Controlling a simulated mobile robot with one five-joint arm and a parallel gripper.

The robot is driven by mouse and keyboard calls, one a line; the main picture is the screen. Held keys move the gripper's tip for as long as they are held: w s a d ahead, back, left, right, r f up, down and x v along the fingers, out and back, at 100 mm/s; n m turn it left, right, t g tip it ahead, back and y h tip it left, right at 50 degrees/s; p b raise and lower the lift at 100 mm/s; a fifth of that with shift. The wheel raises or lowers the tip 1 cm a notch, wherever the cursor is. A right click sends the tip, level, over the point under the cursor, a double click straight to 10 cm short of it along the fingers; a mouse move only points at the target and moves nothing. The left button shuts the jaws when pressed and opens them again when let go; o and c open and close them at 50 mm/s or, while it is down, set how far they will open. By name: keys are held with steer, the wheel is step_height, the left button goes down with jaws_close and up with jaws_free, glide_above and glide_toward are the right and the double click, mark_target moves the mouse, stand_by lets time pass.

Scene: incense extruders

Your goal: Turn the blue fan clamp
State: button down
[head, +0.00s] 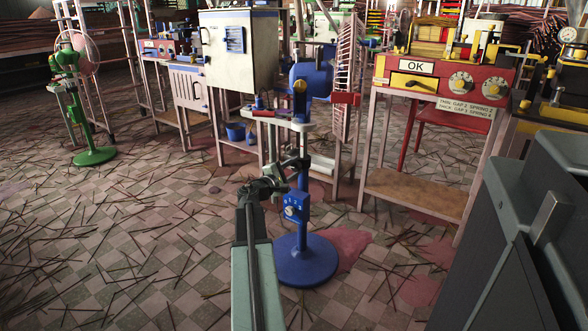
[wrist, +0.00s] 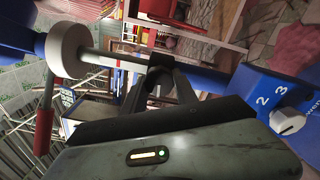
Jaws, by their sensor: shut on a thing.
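The blue fan stands upright on its round base (head: 307,262) in the middle of the head view. Its blue control box (head: 293,206) has a white dial. The dial (wrist: 288,122) also shows at the right of the wrist view. My gripper (head: 297,163) is at the fan's pole, above the box. In the wrist view, my gripper (wrist: 161,76) is shut on a dark piece, seemingly the clamp (wrist: 160,64), where the silver rod (wrist: 112,61) meets the blue tube. My fingers partly hide it. A white round part (wrist: 68,48) sits farther along the rod.
A red machine marked OK (head: 445,80) stands on a table at the right. A white cabinet (head: 240,50) stands behind the fan, and a green fan (head: 90,155) at the left. Thin sticks litter the tiled floor.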

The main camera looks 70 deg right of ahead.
steer(key=shift+w+a, duration=0.1)
steer(key=c, duration=1)
jaws_free()
steer(key=shift+o, duration=0.2)
steer(key=v, duration=0.7)
steer(key=shift+a, duration=0.35)
